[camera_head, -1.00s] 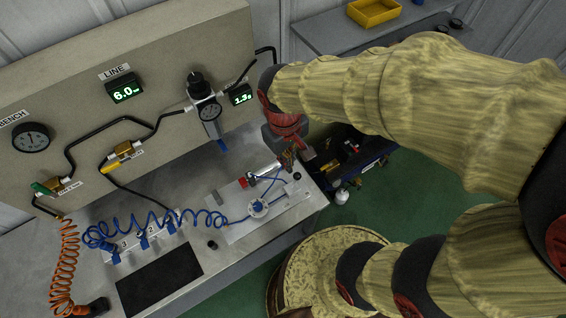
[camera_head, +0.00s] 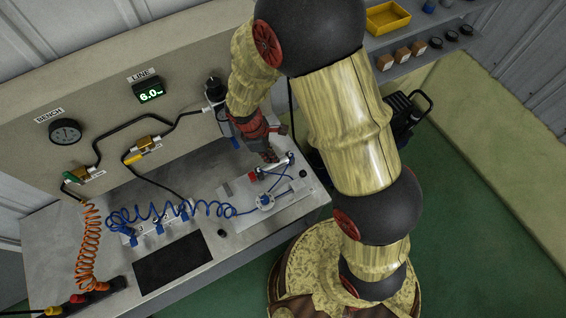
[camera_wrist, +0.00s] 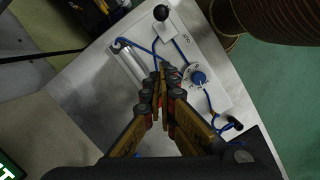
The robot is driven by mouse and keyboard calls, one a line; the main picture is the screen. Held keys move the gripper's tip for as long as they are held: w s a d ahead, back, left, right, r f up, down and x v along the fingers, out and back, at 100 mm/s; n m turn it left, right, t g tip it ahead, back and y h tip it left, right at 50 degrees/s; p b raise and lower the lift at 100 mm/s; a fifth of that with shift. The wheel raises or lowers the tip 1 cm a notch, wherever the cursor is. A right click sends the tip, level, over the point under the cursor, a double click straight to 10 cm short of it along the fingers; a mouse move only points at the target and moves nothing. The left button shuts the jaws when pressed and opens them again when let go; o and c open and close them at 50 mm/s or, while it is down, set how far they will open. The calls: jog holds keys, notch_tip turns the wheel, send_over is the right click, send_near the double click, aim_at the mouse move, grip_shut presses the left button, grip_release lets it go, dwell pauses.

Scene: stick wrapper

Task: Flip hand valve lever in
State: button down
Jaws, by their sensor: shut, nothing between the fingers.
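The lever appears to be the black ball-knobbed handle (camera_wrist: 161,13) at the far end of the white plate in the wrist view. It shows small and dark near the plate's right end in the head view (camera_head: 303,174). I cannot read its position clearly. My gripper (camera_wrist: 163,82) is shut and empty, pointing down over the plate, with its fingertips apart from the knob in the picture. In the head view my gripper (camera_head: 270,158) is close above the back part of the plate, by the silver cylinder. Its height is hard to judge.
Coiled blue hose (camera_head: 150,212) lies to the left. The upright panel (camera_head: 100,105) stands behind. Green floor lies beyond the bench edge.

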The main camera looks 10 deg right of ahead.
aim_at(302, 177)
jog(key=s+d+f, duration=0.1)
jog(key=d+f, duration=0.5)
jog(key=f, duration=0.3)
jog(key=shift+s, duration=0.4)
jog(key=shift+f, duration=0.1)
jog(key=shift+d, duration=0.1)
jog(key=shift+d, duration=1)
